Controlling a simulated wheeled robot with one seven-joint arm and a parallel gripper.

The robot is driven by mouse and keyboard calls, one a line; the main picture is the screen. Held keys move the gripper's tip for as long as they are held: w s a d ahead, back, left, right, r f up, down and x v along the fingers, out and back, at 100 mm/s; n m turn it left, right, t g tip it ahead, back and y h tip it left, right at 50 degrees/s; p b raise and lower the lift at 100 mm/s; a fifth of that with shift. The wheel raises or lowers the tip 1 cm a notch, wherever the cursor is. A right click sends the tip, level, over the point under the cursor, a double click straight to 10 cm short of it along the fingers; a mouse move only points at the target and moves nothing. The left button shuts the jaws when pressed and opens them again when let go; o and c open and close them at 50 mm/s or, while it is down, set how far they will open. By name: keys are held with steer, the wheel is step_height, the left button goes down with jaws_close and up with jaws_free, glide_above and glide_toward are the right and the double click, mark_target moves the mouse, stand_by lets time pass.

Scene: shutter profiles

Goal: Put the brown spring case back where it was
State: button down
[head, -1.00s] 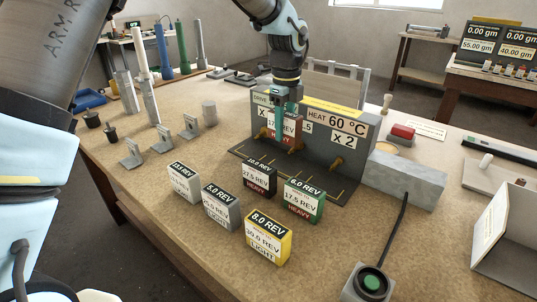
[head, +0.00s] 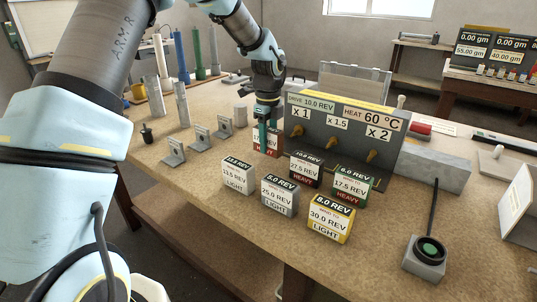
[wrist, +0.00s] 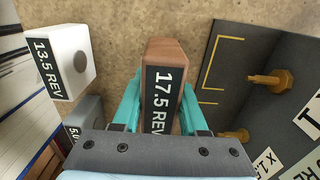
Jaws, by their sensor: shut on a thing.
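The brown spring case (head: 266,143), marked 17.5 REV in the wrist view (wrist: 163,90), is between the teal fingers of my gripper (head: 266,127). The fingers, also in the wrist view (wrist: 160,108), are shut on its two sides. The case looks upright, left of the dark drive stand (head: 330,150) and behind the row of cases. Its lower part shows above the cork-coloured bench top; I cannot tell whether it touches the bench. The stand's brass pegs (head: 331,143) are empty.
White 13.5 REV (head: 238,175), grey 5.0 REV (head: 279,195), black (head: 305,169), green (head: 352,186) and yellow (head: 331,218) cases stand in front. Metal brackets (head: 199,138) stand to the left. A grey block (head: 435,166) and green button box (head: 427,255) are to the right.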

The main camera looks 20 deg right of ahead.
mark_target(268, 154)
steer(key=shift+f+p, duration=0.5)
steer(key=shift+f, duration=1.7)
steer(key=shift+f, duration=0.1)
steer(key=shift+c, duration=2.2)
jaws_free()
